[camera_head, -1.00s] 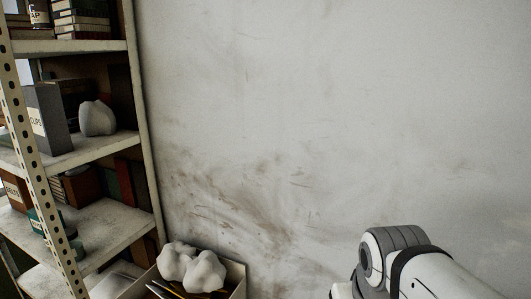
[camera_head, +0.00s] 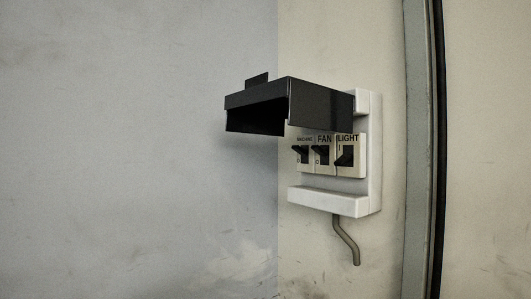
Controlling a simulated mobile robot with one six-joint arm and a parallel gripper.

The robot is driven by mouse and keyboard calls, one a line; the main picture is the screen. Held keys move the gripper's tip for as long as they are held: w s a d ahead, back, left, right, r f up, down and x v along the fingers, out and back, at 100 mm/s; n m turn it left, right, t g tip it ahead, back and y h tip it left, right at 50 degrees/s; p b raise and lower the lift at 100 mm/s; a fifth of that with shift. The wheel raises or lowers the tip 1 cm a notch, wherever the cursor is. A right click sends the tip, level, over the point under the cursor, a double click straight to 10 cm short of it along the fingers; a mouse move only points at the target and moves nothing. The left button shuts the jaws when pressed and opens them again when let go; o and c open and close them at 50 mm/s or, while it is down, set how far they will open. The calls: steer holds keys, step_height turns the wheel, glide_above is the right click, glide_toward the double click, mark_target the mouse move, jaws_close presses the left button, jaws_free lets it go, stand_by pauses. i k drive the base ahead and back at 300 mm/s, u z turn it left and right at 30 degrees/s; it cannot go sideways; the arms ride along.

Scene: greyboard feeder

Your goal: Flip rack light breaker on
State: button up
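A white breaker box (camera_head: 374,150) is on the wall right of centre. Its dark cover (camera_head: 290,100) is raised and sticks out over the switches. Three black switches sit side by side under it, labelled MACHINE, FAN and LIGHT. The LIGHT switch (camera_head: 346,157) is the rightmost; its lever looks lower than the other two, with an I mark visible above it. The MACHINE switch (camera_head: 302,154) and FAN switch (camera_head: 321,155) have levers that look higher, with O marks below. My gripper is not in view.
A bent grey conduit (camera_head: 346,240) hangs below the box. A grey vertical frame with a dark strip (camera_head: 420,150) stands to the right of it. The wall (camera_head: 120,150) to the left is bare and clear.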

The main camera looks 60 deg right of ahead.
mark_target(343, 160)
steer(key=z, duration=2.45)
